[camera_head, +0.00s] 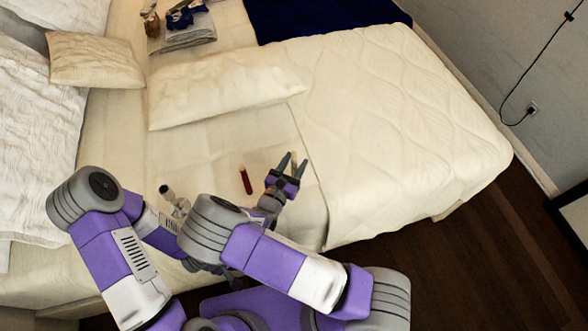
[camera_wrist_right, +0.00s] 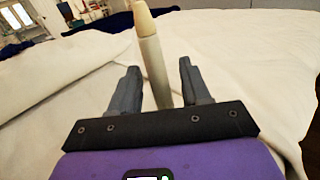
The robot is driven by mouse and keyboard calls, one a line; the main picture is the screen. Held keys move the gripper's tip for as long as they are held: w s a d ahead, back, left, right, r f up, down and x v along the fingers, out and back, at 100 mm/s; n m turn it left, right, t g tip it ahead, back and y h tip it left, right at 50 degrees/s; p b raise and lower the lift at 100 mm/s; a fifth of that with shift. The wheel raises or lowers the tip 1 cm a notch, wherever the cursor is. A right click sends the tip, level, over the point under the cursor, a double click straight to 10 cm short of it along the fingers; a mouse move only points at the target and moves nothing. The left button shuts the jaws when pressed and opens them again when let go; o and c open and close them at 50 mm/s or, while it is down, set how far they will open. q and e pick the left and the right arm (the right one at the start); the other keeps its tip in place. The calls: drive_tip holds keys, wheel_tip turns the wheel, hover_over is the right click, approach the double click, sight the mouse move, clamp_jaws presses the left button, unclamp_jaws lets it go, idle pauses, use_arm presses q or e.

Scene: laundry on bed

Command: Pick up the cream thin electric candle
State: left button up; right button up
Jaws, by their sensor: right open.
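The cream thin candle (camera_wrist_right: 152,62) stands out in the right wrist view as a pale shaft with a cream tip. It appears between the two fingers of my right gripper (camera_wrist_right: 158,78), with space on both sides. My right gripper (camera_head: 291,163) is open over the bed in the head view. The candle is hard to make out there against the pale bedding. My left gripper is largely hidden behind my arms, so its jaws cannot be made out.
A dark red candle (camera_head: 246,180) lies on the sheet left of my right gripper. A cream pillow (camera_head: 225,88) and a quilted cover (camera_head: 400,125) lie beyond. Folded grey cloth (camera_head: 185,35) and a dark blue blanket (camera_head: 320,15) are at the far side.

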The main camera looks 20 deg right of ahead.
clamp_jaws()
